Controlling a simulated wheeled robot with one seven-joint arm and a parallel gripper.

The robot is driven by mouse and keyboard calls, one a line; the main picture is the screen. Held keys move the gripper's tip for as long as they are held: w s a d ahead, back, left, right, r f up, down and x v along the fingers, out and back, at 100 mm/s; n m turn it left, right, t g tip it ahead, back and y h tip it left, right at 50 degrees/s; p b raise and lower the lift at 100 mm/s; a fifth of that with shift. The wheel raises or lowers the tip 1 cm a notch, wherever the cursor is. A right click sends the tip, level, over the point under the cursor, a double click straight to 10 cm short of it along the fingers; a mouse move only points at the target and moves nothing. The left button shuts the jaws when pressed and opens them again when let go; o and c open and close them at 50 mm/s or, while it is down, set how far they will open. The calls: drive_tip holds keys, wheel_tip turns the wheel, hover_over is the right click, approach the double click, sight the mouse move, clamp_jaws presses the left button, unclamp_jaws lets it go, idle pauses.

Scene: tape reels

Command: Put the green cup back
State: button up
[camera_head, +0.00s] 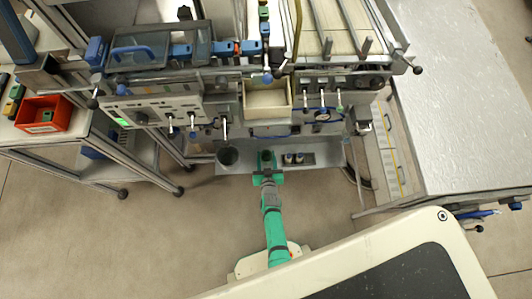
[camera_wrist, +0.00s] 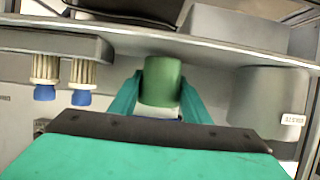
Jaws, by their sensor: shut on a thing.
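The green cup (camera_wrist: 161,82) is between the two green fingers of my gripper (camera_wrist: 158,98) in the wrist view, and the fingers are shut on it. It looks roughly upright there. In the head view my gripper (camera_head: 267,172) is at the low grey shelf (camera_head: 310,163) of the machine, and the cup (camera_head: 266,157) shows small and dark green at its tip. I cannot tell whether the cup touches the shelf.
A dark grey round container (camera_head: 228,156) stands left of my gripper in the head view. Two small cylinders with blue ends (camera_wrist: 62,78) are on the other side. A cream bin (camera_head: 267,101) sits above. A red bin (camera_head: 43,114) is on the left cart.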

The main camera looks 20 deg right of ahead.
drive_tip(key=shift+f, duration=0.4)
drive_tip(key=shift+f, duration=0.1)
drive_tip(key=o, duration=1.1)
drive_tip(key=s+a+r+n+t+y, duration=0.1)
drive_tip(key=s+a+r, duration=0.4)
drive_tip(key=s+r, duration=0.55)
drive_tip(key=s+a+r+n+y, duration=0.1)
drive_tip(key=s+a+r, duration=0.4)
drive_tip(key=s+r, duration=0.5)
drive_tip(key=shift+n+t+y, duration=0.6)
drive_tip(key=shift+t+y, duration=0.1)
drive_tip(key=shift+y, duration=0.2)
drive_tip(key=s+a+r, duration=0.1)
drive_tip(key=s+r, duration=0.1)
drive_tip(key=r, duration=0.5)
drive_tip(key=s+a+r, duration=0.2)
drive_tip(key=s+r, duration=0.1)
drive_tip(key=r, duration=0.4)
drive_tip(key=s+a+r, duration=0.1)
drive_tip(key=s+r, duration=0.1)
drive_tip(key=r, duration=0.5)
drive_tip(key=shift+s+a, duration=0.2)
drive_tip(key=shift+a, duration=0.2)
